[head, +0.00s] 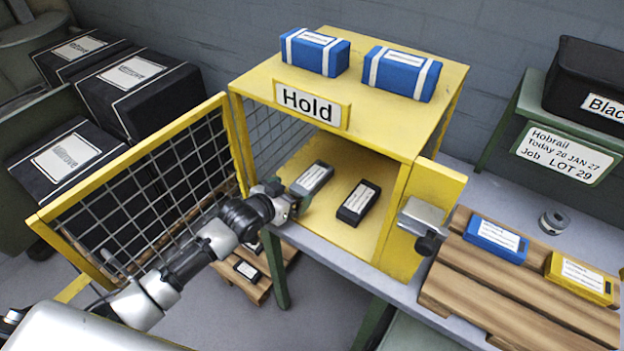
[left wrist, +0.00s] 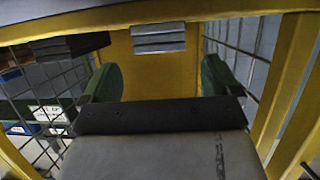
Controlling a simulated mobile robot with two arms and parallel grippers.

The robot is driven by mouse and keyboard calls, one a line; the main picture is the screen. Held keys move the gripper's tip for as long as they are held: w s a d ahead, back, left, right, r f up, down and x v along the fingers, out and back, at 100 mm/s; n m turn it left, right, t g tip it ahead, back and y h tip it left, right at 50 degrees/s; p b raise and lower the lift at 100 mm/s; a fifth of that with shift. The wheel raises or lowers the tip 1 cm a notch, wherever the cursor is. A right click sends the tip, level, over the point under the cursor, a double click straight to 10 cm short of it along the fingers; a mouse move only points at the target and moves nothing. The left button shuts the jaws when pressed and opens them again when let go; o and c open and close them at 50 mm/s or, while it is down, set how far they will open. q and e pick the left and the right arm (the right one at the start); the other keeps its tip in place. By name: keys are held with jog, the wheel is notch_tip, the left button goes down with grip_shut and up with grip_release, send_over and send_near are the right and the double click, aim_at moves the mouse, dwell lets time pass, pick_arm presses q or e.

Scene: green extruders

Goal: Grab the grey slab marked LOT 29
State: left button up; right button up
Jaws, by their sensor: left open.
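A grey slab (head: 312,178) with a white label lies on the yellow floor of the cage marked Hold (head: 311,105); its label is too small to read. My left gripper (head: 292,194) is at the cage's open front, close to the slab's near left end. In the left wrist view, the green fingers of my left gripper (left wrist: 158,80) are spread and empty. A grey piece with pale bands, seemingly the slab (left wrist: 158,38), shows ahead between them, apart from both. A black slab (head: 358,202) lies to the right of the grey one. My right gripper is not in view.
The mesh door (head: 140,190) stands open on the left, beside my arm. A metal latch (head: 424,215) sits on the right post. Blue boxes (head: 315,52) are on the cage top. A wooden pallet (head: 500,285) on the right bears a blue slab (head: 495,240) and a yellow slab (head: 580,278).

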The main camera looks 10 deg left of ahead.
aim_at(304, 185)
pick_arm(q)
jog(key=shift+x, duration=2)
jog(key=shift+a, duration=0.1)
jog(key=shift+c, duration=0.4)
jog(key=c, duration=1)
jog(key=shift+c, duration=0.4)
jog(key=shift+r, duration=0.1)
